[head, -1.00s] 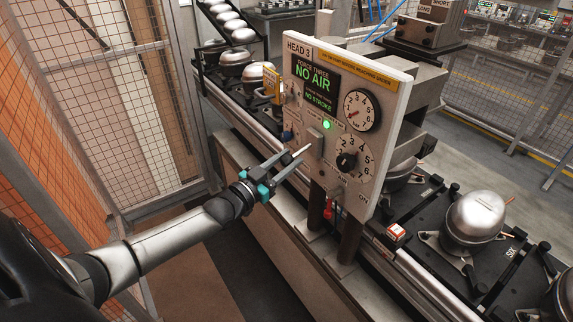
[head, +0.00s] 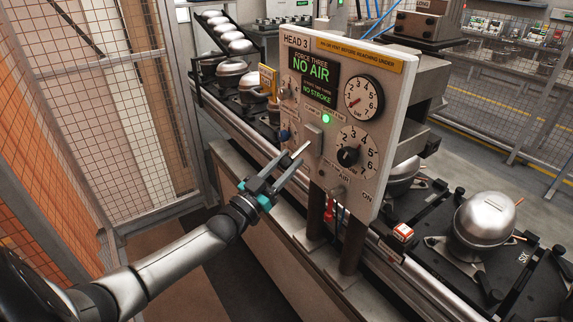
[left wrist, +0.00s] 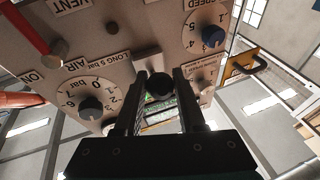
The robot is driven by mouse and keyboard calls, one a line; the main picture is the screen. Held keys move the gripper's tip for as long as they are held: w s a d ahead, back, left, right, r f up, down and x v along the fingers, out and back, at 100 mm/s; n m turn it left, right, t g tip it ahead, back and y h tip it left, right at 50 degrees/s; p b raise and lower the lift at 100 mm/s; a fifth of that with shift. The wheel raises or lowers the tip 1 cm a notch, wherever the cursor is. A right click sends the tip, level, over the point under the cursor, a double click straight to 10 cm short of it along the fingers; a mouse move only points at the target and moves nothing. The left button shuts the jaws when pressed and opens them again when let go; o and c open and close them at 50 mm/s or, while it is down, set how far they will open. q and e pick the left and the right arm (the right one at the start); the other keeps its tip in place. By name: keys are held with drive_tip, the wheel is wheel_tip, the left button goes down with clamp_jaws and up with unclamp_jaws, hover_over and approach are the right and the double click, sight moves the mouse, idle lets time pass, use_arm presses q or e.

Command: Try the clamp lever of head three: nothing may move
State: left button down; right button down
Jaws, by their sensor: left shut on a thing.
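The HEAD 3 panel (head: 350,215) stands upright, its screen (head: 311,75) reading "FORCE THREE NO AIR" and "NO STROKE" in green. A green lamp (head: 326,118) is lit below the screen. A grey lever-like block (head: 313,139) stands out from the panel under the lamp. My left gripper (head: 300,158) is at the panel, just below this block, shut on a small part there. In the left wrist view a dark round-ended knob (left wrist: 158,85) sits between my fingers, which hide its sides. I cannot read its label. My right gripper is not in view.
A red-handled lever (left wrist: 38,38) shows in the left wrist view. Pallets with silver compressors (head: 483,222) lie behind the panel. A mesh fence (head: 130,110) stands at left.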

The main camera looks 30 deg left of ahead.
use_arm(q)
drive_tip(key=c, duration=0.5)
unclamp_jaws()
drive_tip(key=v, duration=1.5)
drive_tip(key=shift+s, duration=0.15)
